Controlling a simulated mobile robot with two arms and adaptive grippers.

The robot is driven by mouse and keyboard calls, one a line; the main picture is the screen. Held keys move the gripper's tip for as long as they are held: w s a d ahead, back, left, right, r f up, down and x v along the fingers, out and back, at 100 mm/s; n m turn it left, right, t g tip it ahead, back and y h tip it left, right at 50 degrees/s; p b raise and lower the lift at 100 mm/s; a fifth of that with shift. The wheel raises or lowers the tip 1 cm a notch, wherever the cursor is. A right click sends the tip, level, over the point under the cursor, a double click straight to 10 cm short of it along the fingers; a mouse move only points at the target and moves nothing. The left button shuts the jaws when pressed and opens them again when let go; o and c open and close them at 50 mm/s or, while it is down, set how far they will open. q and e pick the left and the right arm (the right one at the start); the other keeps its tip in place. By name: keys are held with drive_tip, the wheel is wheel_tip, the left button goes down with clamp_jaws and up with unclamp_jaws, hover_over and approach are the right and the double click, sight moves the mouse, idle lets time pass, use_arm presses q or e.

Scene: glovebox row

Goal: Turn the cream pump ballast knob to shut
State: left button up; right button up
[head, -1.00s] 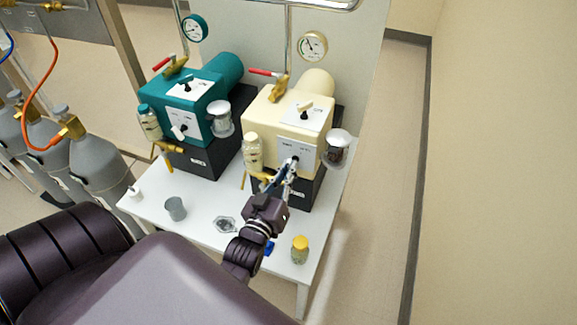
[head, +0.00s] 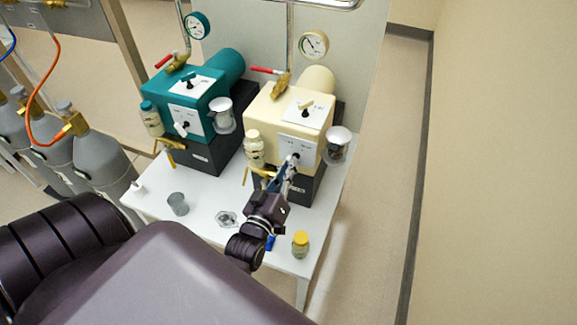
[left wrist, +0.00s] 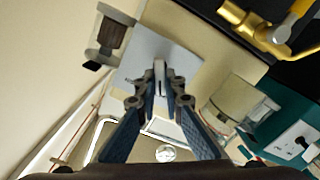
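The cream pump (head: 262,117) stands at the right of the white table, with one knob (head: 305,108) on its top plate. A second knob (left wrist: 160,72) sits on its pale front plate (head: 284,144); the plate lettering is too small to read. My left gripper (head: 291,165) is at this front knob. In the left wrist view its two blue fingers (left wrist: 160,88) stand close on either side of the pale, narrow knob. I cannot tell whether they press on it. The fingers partly hide the front knob in the head view. My right gripper is not in view.
A teal pump (head: 205,92) stands to the left. A glass jar (head: 336,150) and a bottle (head: 254,146) flank the cream pump. A grey cup (head: 178,204), a small dish (head: 227,218) and a yellow-lidded jar (head: 300,244) stand on the table (head: 205,190). Floor at right is clear.

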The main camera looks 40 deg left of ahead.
use_arm(q)
drive_tip(key=o, duration=0.4)
drive_tip(key=shift+w, duration=0.1)
drive_tip(key=shift+o, duration=0.2)
drive_tip(key=v, duration=1.2)
drive_tip(key=shift+w+d, duration=0.1)
drive_tip(key=shift+d, duration=0.05)
